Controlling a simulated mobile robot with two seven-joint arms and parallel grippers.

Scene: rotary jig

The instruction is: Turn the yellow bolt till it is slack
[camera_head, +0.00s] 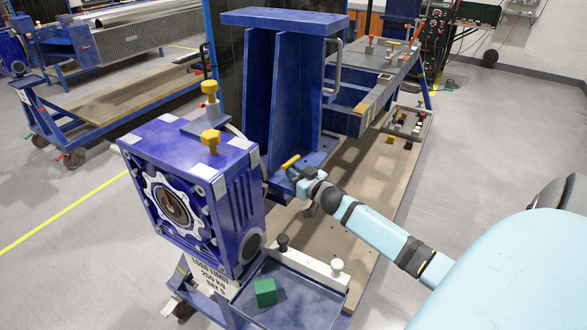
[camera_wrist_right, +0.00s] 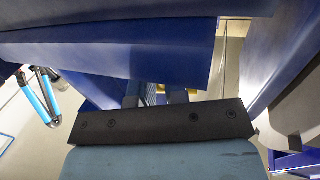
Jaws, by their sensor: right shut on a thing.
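A yellow bolt (camera_head: 290,161) with a bar-like head sits low on the blue upright fixture (camera_head: 285,95), right of the blue gearbox, in the head view. My right gripper (camera_head: 294,171) reaches in from the right and is shut on this bolt. The fingers partly hide the bolt's lower end. In the right wrist view my gripper's fingers (camera_wrist_right: 160,97) show only in part behind a dark plate, with a bit of yellow between them. My left gripper is in neither view.
The gearbox (camera_head: 232,190) carries two yellow knobs, one upper (camera_head: 210,88) and one lower (camera_head: 211,140). A blue tray (camera_head: 310,299) with a green cube (camera_head: 265,292) is in front. A wooden board (camera_head: 365,205) lies beneath my right arm.

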